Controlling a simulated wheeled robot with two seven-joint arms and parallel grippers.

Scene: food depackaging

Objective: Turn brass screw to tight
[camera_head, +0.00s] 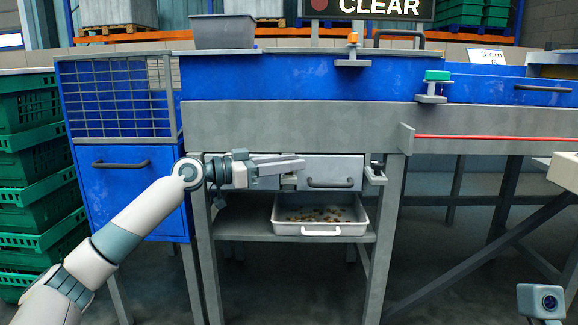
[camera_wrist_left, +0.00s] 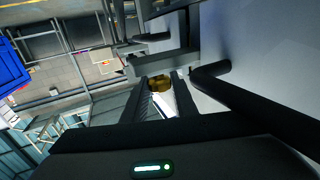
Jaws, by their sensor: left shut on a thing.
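The brass screw (camera_wrist_left: 158,83) shows in the left wrist view as a small golden-brown piece between the fingertips, partly hidden by them. My left gripper (camera_wrist_left: 161,88) is shut on it, with a finger on either side. In the head view my left arm reaches in from the left, and the left gripper (camera_head: 297,165) lies level in front of the grey drawer fronts under the blue machine. There the gripper hides the screw. I cannot tell how tight the screw is. My right gripper is not in view.
A drawer with a dark handle (camera_head: 330,182) is just right of the gripper. In the wrist view a dark bar handle (camera_wrist_left: 245,100) runs close beside the fingers. A white tray (camera_head: 320,230) with small brown bits sits on the shelf below. Green crates (camera_head: 30,155) stand at left.

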